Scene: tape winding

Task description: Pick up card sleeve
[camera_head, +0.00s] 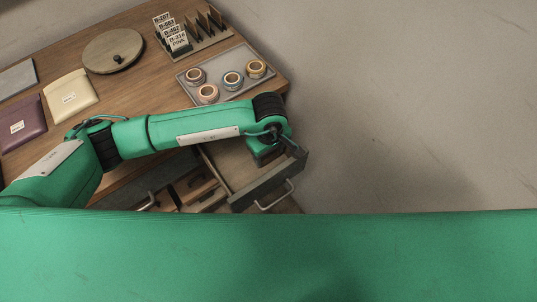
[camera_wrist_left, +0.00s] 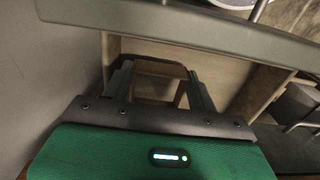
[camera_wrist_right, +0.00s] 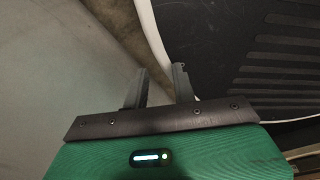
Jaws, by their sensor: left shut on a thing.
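My left gripper (camera_head: 268,157) reaches down into an open drawer (camera_head: 292,180) at the desk's right corner; my wrist hides most of it in the head view. In the left wrist view, its fingers (camera_wrist_left: 160,82) are apart with a brown, frame-like thing (camera_wrist_left: 158,68) between them, which I take to be the card sleeve. It appears low, inside the pale drawer (camera_wrist_left: 225,75); I cannot tell whether it touches the drawer floor. My right gripper (camera_wrist_right: 160,78) shows only in the right wrist view, open and empty, above floor and a dark ribbed surface.
On the desk (camera_head: 140,80) are a grey tray (camera_head: 217,86) with several tape rolls, a card rack (camera_head: 210,42), a round board (camera_head: 113,52), a cream pouch (camera_head: 70,97) and a purple pouch (camera_head: 22,125). The floor at right (camera_head: 420,100) is clear.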

